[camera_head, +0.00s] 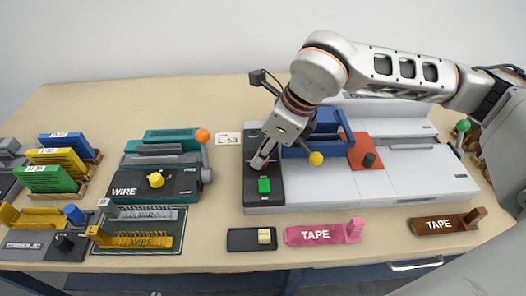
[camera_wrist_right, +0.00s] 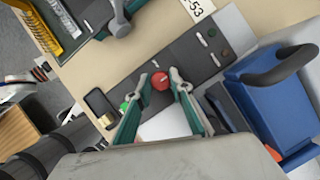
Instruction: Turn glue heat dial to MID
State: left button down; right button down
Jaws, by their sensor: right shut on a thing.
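My right gripper (camera_head: 262,163) reaches down onto the dark control panel (camera_head: 250,187) at the left end of the white machine. In the right wrist view its two fingers (camera_wrist_right: 163,77) are shut on a round red dial (camera_wrist_right: 160,82), one finger on each side. A light pointer mark shows on the dial's top. In the head view the fingers mostly hide the dial. The panel has small white marks, but I cannot read a MID label. A green button (camera_head: 264,185) sits on the panel in front of the dial. My left gripper is not in view.
The teal WIRE machine (camera_head: 152,185) is to the left. Pink (camera_head: 320,233) and brown (camera_head: 437,224) TAPE pieces lie along the front edge.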

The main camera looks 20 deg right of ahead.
jog(key=shift+f, duration=0.1)
jog(key=c, duration=1.8)
grip_release()
jog(key=v, duration=1.2)
